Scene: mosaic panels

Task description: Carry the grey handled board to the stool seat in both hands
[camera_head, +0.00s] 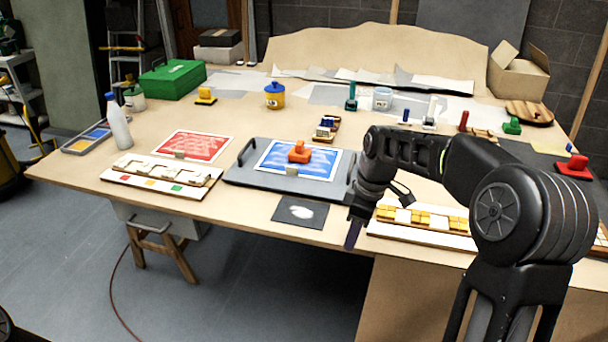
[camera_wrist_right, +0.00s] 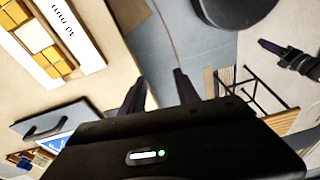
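The grey handled board (camera_head: 240,178) lies flat on the workbench near its front edge, with a dark handle at each short end. A blue patterned sheet and an orange tool (camera_head: 299,152) rest on it. The board also shows at the lower left of the right wrist view (camera_wrist_right: 75,112). My right gripper (camera_head: 352,236) hangs near the bench's front edge, just right of the board and apart from it. Its fingers are spread and empty in the wrist view (camera_wrist_right: 160,88). A dark gripper-like part, likely my left gripper (camera_wrist_right: 285,55), shows there; its opening is unclear. I cannot identify the stool.
A mosaic strip (camera_head: 150,182) lies left of the board, beside a red sheet (camera_head: 190,146). A dark card (camera_head: 300,212) lies in front of the board. A yellow-tiled panel (camera_head: 420,238) lies right of my gripper. Open floor (camera_head: 270,290) shows before the bench.

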